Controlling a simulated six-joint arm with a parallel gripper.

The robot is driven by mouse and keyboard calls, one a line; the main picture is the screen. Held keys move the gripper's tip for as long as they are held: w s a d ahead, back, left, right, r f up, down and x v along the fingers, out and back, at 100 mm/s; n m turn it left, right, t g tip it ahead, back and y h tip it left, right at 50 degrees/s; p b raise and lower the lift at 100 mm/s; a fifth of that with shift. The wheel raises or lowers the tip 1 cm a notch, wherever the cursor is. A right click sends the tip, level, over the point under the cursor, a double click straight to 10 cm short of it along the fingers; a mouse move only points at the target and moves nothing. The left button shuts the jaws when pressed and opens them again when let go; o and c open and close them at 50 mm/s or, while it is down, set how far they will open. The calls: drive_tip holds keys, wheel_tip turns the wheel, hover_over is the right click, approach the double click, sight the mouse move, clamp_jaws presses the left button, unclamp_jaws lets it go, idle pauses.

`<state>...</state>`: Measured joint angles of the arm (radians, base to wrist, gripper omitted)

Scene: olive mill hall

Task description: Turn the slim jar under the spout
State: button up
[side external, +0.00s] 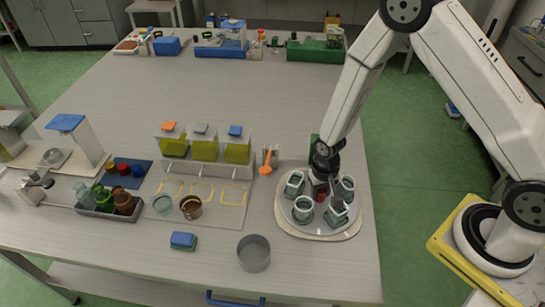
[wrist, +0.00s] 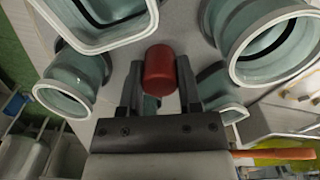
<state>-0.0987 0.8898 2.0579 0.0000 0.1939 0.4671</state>
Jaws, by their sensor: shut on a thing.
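A round grey turntable (side external: 318,226) stands at the right of the table and carries several pale green glass jars, some square-mouthed and some round. In the side view a square one (side external: 294,184) is at back left, a round one (side external: 346,187) at back right, a round one (side external: 302,209) at front left and a square one (side external: 337,214) at front right. I cannot tell which is slim. My gripper (wrist: 158,80) is shut on the red knob (wrist: 160,70) at the turntable's middle. An orange piece (side external: 267,161), perhaps the spout, is left of the turntable.
Yellow-green oil tanks (side external: 205,147) stand left of the turntable. A grey round tin (side external: 254,254) and a blue-green sponge (side external: 183,240) lie in front. A tray of coloured jars (side external: 105,204) is at left. The table's middle is clear.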

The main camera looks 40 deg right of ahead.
sight(321, 190)
drive_tip(key=o, duration=0.9)
drive_tip(key=shift+c, duration=0.2)
drive_tip(key=shift+r, duration=0.15)
drive_tip(key=shift+r, duration=3.85)
